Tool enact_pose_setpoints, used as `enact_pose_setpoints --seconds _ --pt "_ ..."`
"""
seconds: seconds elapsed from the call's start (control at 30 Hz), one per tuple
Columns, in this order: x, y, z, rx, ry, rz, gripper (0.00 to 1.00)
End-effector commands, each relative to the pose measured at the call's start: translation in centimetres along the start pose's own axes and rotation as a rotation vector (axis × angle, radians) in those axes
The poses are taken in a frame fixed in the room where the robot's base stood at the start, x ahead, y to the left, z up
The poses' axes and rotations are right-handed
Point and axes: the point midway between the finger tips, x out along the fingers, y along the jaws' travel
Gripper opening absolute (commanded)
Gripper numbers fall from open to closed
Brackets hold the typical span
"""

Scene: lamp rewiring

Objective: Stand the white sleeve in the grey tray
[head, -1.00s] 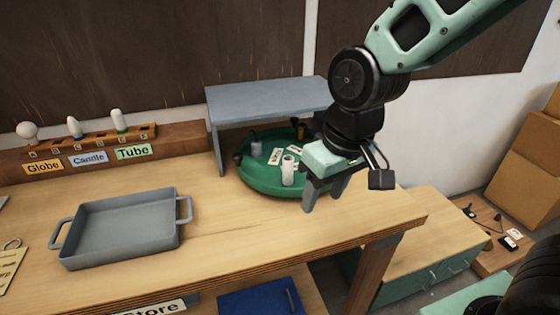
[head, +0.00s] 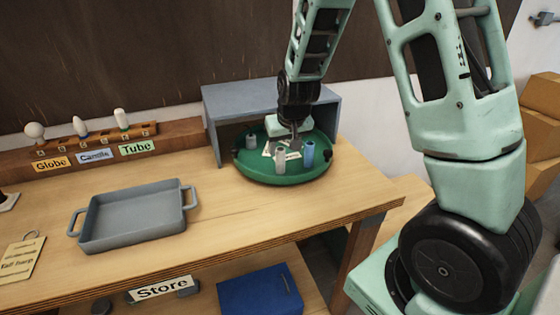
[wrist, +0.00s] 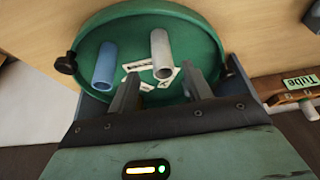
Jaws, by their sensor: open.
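The white sleeve (head: 280,160) stands upright on the green round turntable (head: 262,178), towards its front. It also shows in the wrist view (wrist: 161,52), with its open end towards me. My gripper (head: 291,143) is over the turntable, just behind the white sleeve. In the wrist view my gripper (wrist: 161,86) is open, and the white sleeve appears ahead of the gap between the fingers, not held. The grey tray (head: 130,242) sits on the bench to the left, with handles at both ends, and is empty.
A blue sleeve (head: 309,154) stands close right of the white one. A grey sleeve (head: 250,128) stands at the turntable's left. A grey shelf (head: 240,97) roofs the turntable's back. Bare bench lies between turntable and tray. A bulb rack (head: 150,146) stands behind.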

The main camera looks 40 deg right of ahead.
Motion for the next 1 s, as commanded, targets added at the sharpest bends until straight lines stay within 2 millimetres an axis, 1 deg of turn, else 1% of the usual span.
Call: enact_pose_setpoints --seconds 0.03,0.1,0.27,0.37,0.6,0.7,0.8,1.0 --pt "0.6 0.1 0.0 0.001 -0.003 0.001 0.5" --pt "1.2 0.0 0.0 -0.001 -0.002 0.0 0.5" --pt "1.9 0.0 0.0 -0.001 0.001 0.0 0.5" --pt "2.7 -0.2 0.1 -0.002 -0.003 0.0 0.5" --pt "5.7 -0.4 0.1 0.0 -0.002 0.0 0.5" --pt "6.5 -0.5 0.2 -0.001 -0.002 -0.001 0.5" --pt "6.9 -0.5 0.2 -0.001 0.0 -0.001 0.5" --pt "7.0 -0.5 0.1 -0.001 0.001 -0.001 0.5"
